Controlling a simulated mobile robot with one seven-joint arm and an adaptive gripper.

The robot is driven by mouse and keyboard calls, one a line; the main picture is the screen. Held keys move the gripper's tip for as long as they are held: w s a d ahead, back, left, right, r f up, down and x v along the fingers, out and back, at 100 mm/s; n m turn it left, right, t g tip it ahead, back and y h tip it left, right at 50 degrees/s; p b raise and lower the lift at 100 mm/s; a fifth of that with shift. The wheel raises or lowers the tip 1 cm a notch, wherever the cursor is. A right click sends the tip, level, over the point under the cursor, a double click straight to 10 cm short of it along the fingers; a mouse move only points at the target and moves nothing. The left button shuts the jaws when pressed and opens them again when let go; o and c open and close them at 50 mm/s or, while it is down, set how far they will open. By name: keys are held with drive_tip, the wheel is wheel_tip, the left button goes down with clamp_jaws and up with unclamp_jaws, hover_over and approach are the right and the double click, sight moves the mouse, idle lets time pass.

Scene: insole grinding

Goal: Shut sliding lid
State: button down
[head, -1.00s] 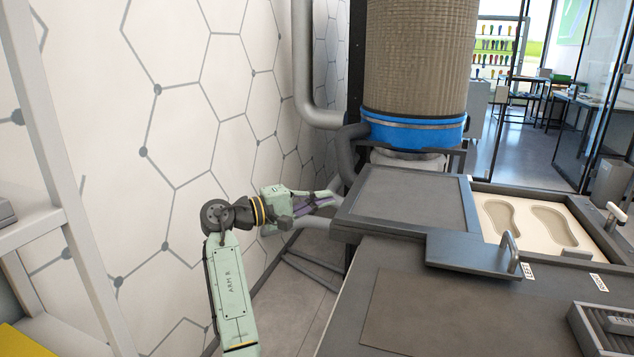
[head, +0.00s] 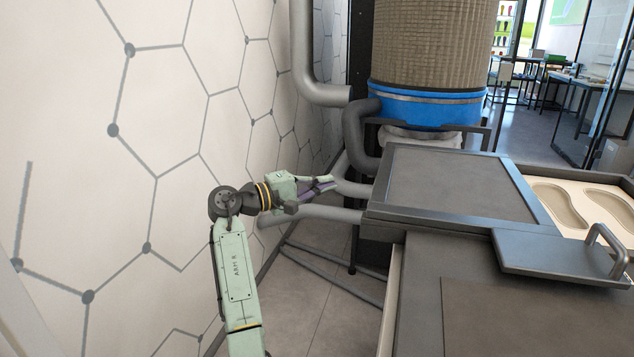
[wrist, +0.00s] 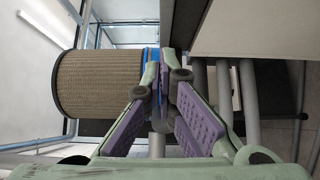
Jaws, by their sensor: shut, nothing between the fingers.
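The sliding lid (head: 455,185) is a flat dark grey panel with a raised frame, lying at the left of the machine top. A grey plate (head: 545,252) adjoins its front right and carries an upright bar handle (head: 608,240). The lid stands open: the pale insole tray (head: 540,181) is uncovered to its right, with two insole-shaped hollows partly in view. My gripper (head: 334,182) is left of the lid, apart from it, near the grey pipes. In the wrist view, its purple-padded fingers (wrist: 159,88) are shut together and empty.
A large ribbed filter drum (head: 435,45) with a blue band stands behind the lid. Grey pipes (head: 310,214) run beside my gripper. A patterned wall (head: 90,180) is close on the left. The bench top (head: 450,265) before the lid is clear.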

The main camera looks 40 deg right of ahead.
sight(397, 183)
drive_tip(key=s+d+p, duration=0.3)
drive_tip(key=d, duration=0.5)
drive_tip(key=shift+s, duration=0.3)
drive_tip(key=s+d, duration=0.4)
drive_tip(key=s, duration=0.1)
drive_tip(key=s+d, duration=0.2)
drive_tip(key=shift+s+p, duration=0.15)
drive_tip(key=shift+p, duration=0.15)
drive_tip(key=shift+a, duration=0.1)
